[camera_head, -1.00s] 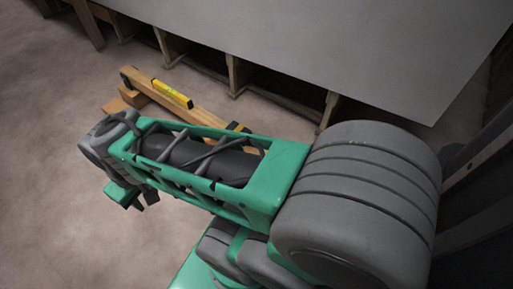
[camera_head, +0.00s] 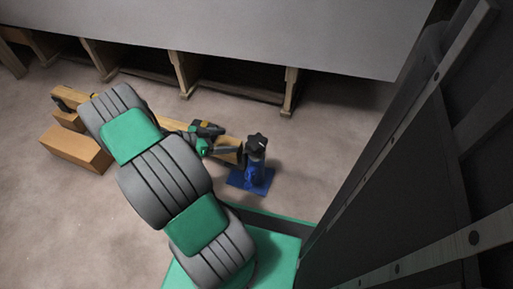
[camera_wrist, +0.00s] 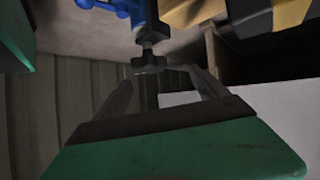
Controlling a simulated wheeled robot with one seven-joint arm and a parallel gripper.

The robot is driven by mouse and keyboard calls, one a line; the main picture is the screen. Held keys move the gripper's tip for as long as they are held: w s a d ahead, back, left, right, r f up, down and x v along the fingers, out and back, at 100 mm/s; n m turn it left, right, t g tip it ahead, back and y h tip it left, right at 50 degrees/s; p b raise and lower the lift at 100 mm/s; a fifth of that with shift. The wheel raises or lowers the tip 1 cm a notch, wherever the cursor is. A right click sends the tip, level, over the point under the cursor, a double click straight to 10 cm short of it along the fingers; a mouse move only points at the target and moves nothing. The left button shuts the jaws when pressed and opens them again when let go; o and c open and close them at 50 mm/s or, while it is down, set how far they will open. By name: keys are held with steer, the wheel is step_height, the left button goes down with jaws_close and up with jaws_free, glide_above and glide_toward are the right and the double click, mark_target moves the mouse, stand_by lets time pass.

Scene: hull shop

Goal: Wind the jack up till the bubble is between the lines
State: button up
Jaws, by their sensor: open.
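The blue jack (camera_head: 256,176) stands upright on the floor, with a black lobed knob (camera_head: 256,143) on top. In the wrist view the jack (camera_wrist: 145,16) hangs in from the top, and its knob (camera_wrist: 149,62) shows beyond and between my finger ends. My gripper (camera_wrist: 160,80) is open and empty. In the head view my gripper (camera_head: 236,153) is just left of the jack, partly hidden; I cannot tell whether it touches. The wooden beam (camera_head: 232,142) runs left from beside the jack, partly behind my arm. The yellow level and its bubble are hidden.
Wooden blocks (camera_head: 78,150) support the beam's left end. A large grey panel (camera_head: 250,35) on wooden supports (camera_head: 289,92) spans the back. A dark upright structure (camera_head: 410,170) fills the right side. Bare floor (camera_head: 325,155) lies right of the jack.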

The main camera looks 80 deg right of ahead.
steer(key=m+g, duration=0.2)
glide_toward(255, 141)
steer(key=shift+s+d+f+h, duration=0.15)
steer(key=shift+s+d+f, duration=0.25)
steer(key=shift+s, duration=0.2)
steer(key=shift+s+d+f+h, duration=0.15)
steer(key=shift+s+d+f, duration=0.1)
steer(key=shift+s+f, duration=0.3)
steer(key=b+x, duration=0.3)
steer(key=x, duration=0.4)
steer(key=shift+s+d, duration=0.25)
steer(key=shift+s, duration=0.05)
steer(key=c, duration=1)
